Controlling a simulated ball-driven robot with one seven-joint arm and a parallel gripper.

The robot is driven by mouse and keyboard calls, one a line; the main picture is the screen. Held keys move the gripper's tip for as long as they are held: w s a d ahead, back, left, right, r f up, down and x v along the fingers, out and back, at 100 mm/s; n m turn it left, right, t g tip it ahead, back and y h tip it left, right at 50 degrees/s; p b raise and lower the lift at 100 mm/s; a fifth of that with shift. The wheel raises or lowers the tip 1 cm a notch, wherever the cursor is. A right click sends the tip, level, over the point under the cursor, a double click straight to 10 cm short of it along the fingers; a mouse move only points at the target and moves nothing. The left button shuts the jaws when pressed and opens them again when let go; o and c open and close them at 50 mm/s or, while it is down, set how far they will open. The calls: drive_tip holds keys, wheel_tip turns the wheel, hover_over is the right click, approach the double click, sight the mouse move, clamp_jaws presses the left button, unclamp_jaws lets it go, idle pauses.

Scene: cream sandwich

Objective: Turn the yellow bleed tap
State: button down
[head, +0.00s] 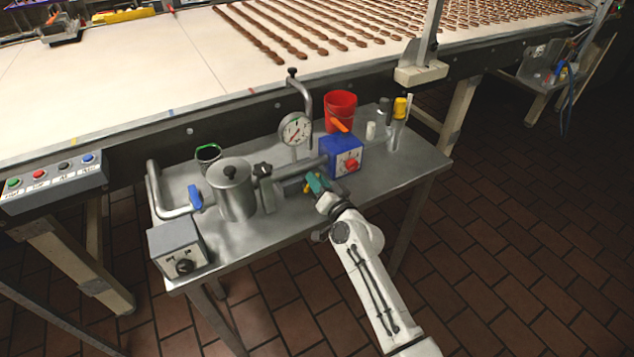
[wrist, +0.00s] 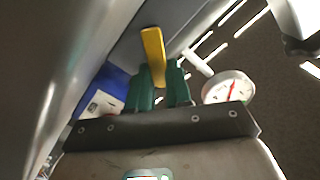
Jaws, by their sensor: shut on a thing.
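The yellow bleed tap (wrist: 152,50) is a flat yellow lever in the wrist view. Its lower end sits between the two green fingers of my gripper (wrist: 160,88), and its upper end sticks out beyond them. In the head view my gripper (head: 316,184) is at the steel bench's front half, below the blue box. Only small yellow bits of the tap (head: 307,189) show there beside the green fingers. The fingers are shut on the tap. The tap's base is hidden.
The steel bench (head: 420,165) carries a round pressure gauge (head: 295,130), a steel pot (head: 232,195), a blue box with a red knob (head: 341,155), a red bucket (head: 341,106) and a grey control box (head: 176,250). A conveyor (head: 110,85) runs behind. Open tiled floor lies in front.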

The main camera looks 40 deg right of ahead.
drive_tip(key=c, duration=1)
unclamp_jaws()
drive_tip(key=shift+c, duration=0.2)
drive_tip(key=v, duration=1)
drive_tip(key=shift+s, duration=0.4)
drive_tip(key=shift+o, duration=0.2)
drive_tip(key=shift+a, duration=0.1)
